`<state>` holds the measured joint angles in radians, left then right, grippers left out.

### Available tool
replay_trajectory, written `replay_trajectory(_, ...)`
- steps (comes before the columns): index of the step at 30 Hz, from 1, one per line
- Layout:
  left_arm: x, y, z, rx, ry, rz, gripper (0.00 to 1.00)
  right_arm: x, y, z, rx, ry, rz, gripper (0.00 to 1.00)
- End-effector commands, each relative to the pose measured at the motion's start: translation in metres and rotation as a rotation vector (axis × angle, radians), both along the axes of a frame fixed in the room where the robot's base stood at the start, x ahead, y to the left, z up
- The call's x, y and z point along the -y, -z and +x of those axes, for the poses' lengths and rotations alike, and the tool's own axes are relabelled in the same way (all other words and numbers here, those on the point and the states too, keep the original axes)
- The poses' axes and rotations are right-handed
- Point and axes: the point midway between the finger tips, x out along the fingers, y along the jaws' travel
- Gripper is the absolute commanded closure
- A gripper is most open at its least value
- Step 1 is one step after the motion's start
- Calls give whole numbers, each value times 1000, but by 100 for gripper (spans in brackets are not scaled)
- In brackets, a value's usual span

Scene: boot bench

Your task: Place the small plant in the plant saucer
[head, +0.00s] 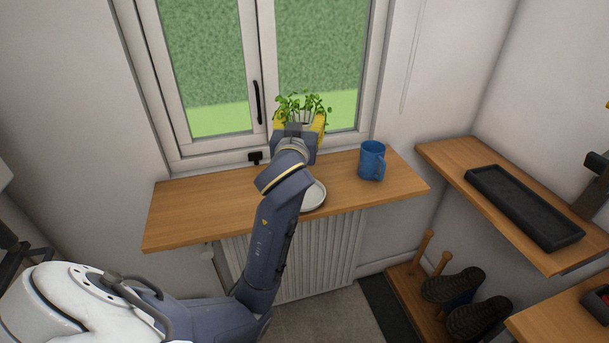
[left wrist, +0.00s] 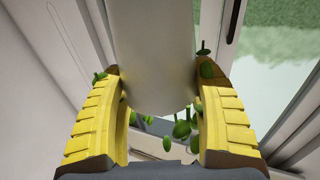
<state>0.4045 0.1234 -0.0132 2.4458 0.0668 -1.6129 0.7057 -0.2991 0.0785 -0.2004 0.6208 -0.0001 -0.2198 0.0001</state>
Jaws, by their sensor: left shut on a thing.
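The small plant (head: 301,105) has green leaves and shows above my left gripper (head: 299,122) in the head view, in front of the window. In the left wrist view, the yellow fingers of my left gripper (left wrist: 160,110) are shut on its pale pot (left wrist: 155,60), with leaves (left wrist: 180,128) showing beyond it. The plant saucer (head: 314,196) is a pale round dish on the wooden sill. It is partly hidden behind my left arm, and the plant is apart from it, farther toward the window. My right gripper is not in view.
A blue mug (head: 372,161) stands on the sill (head: 190,210) to the right of the saucer. The window (head: 262,90) is close behind the plant. The left part of the sill is clear. A shelf with a black tray (head: 522,205) is at the right.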

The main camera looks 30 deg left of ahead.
Motion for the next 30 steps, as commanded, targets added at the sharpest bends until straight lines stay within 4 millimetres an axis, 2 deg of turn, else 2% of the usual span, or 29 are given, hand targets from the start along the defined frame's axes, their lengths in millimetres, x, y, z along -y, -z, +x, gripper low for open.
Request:
replay_trajectory(3, 0, 25, 0, -5, 1, 5, 86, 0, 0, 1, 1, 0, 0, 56)
replay_trajectory(12, 0, 84, 0, -3, 1, 5, 86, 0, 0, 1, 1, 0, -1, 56)
replay_trajectory(18, 0, 106, 0, 0, 1, 2, 86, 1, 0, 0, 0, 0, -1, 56)
replay_trajectory(25, 0, 116, 0, 0, 0, 1, 86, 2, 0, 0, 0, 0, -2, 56)
replay_trajectory(30, 0, 137, 0, -2, 0, 5, 86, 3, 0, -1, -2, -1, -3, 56)
